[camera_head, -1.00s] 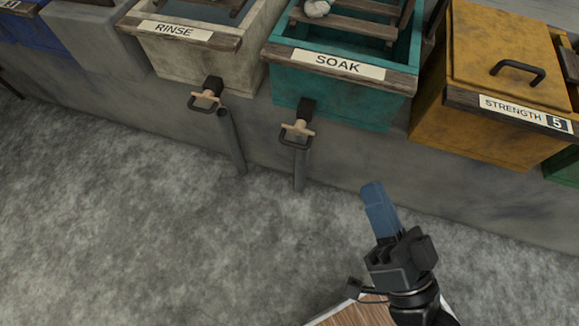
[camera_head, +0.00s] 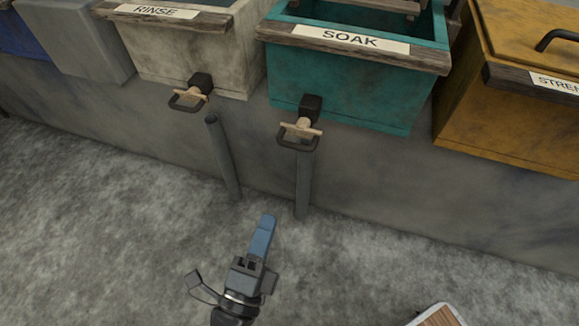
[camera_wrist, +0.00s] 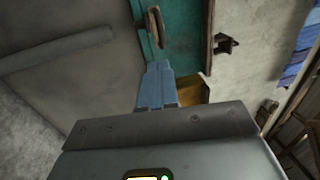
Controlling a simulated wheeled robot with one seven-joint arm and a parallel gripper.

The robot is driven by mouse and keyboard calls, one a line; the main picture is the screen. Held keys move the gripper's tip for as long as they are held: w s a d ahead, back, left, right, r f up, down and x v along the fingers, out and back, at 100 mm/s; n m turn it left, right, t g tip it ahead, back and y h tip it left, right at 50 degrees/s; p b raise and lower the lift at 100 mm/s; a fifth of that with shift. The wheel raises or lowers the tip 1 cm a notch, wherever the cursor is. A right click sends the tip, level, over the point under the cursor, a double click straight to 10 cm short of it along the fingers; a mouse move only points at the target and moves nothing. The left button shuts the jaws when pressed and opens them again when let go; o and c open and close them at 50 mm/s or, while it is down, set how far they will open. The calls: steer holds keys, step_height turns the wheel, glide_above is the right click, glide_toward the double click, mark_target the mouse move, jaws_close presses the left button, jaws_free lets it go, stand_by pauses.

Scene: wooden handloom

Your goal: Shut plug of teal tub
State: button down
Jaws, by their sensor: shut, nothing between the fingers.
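The teal tub (camera_head: 350,88) labelled SOAK stands at the upper middle of the head view, on a grey ledge. Its plug (camera_head: 301,130) is a light wooden crosspiece with a dark loop handle, sticking out of a dark block low on the tub's front. My gripper (camera_head: 266,222) is shut and empty, below and left of the plug and apart from it. In the wrist view the blue fingers (camera_wrist: 157,72) are together, with the teal tub (camera_wrist: 180,40) beyond them and what looks like the plug (camera_wrist: 154,25) just past the tips.
A grey pipe (camera_head: 304,185) stands below the teal plug. The RINSE tub (camera_head: 190,55) with its own plug (camera_head: 190,97) and pipe (camera_head: 223,158) is to the left. A yellow tub (camera_head: 510,115) is to the right.

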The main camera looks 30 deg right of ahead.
mark_target(295, 148)
steer(key=b+x, duration=0.2)
steer(key=x, duration=1.1)
steer(key=shift+w+d+r, duration=0.25)
steer(key=shift+d, duration=0.1)
steer(key=shift+f+x, duration=0.15)
steer(key=shift+x, duration=0.7)
steer(key=shift+f+x, duration=0.15)
steer(key=shift+x, duration=0.7)
steer(key=shift+w, duration=0.1)
